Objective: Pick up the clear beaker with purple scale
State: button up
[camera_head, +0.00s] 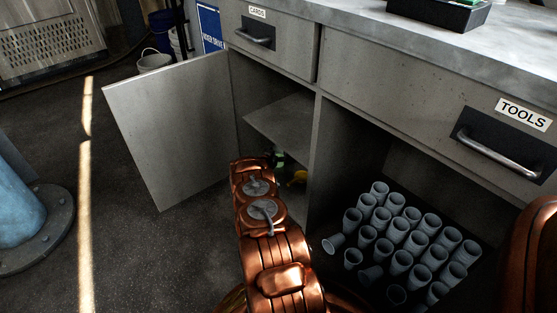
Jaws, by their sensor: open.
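I cannot make out a clear beaker with a purple scale in the camera_head view. My copper arm reaches from the bottom of the picture up toward the open left compartment of the grey cabinet (232,110). My gripper does not show, so its place relative to the beaker cannot be seen. The arm covers part of the compartment's lower opening. Inside, low down, small green and yellow items (299,178) show in shadow, too dark and small to name.
The cabinet door (170,125) stands open to the left. A shelf (285,119) divides the left compartment. Several grey cups (398,230) fill the right compartment, a few tipped over. A blue post (20,205) stands at the left. Dark floor between is clear.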

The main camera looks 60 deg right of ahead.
jog(key=shift+c, duration=0.4)
jog(key=c, duration=1.3)
jog(key=shift+o, duration=0.2)
